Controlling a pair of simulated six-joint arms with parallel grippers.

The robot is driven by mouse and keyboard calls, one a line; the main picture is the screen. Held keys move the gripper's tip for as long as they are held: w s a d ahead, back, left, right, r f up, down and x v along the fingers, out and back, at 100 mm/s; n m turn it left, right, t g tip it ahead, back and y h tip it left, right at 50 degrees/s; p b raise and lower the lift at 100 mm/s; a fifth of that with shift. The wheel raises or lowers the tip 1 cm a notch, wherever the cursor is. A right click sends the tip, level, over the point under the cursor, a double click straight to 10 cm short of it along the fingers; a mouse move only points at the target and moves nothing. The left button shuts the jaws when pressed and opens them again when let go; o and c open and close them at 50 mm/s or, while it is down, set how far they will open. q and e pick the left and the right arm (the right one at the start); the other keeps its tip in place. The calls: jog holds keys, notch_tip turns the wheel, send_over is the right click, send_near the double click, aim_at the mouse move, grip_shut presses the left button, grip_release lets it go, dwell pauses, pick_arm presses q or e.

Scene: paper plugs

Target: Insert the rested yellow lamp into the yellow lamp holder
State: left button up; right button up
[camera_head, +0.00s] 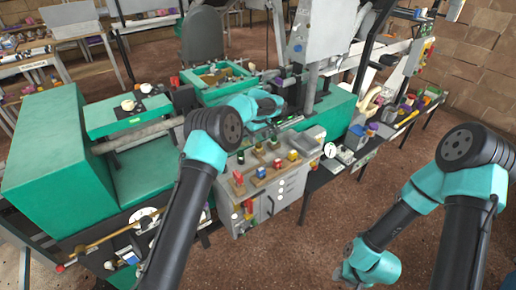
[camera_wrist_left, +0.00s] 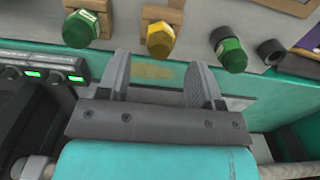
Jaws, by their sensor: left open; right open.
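A yellow lamp (camera_wrist_left: 160,40) with a faceted, nut-like head shows at the top of the left wrist view, on a tan wooden block. A green lamp (camera_wrist_left: 80,28) is to its left and another green lamp (camera_wrist_left: 232,55) is to its right. My left gripper (camera_wrist_left: 160,72) is open and empty, its two fingers apart below the yellow lamp in the picture and not touching it. In the head view the left gripper's fingers are hard to make out. The yellow lamp holder cannot be told with certainty. My right gripper's fingers are not visible.
A grey panel (camera_head: 272,200) with coloured lamps on wooden blocks is on the machine's front. A dark round socket (camera_wrist_left: 270,52) is right of the right green lamp. A green-lit module (camera_wrist_left: 35,73) is at left. The brown floor (camera_head: 310,255) is clear between my arms.

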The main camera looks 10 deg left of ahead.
aim_at(259, 143)
pick_arm(q)
jog(key=shift+f, duration=1.8)
grip_shut()
jog(key=shift+r, duration=0.15)
jog(key=shift+r, duration=2.4)
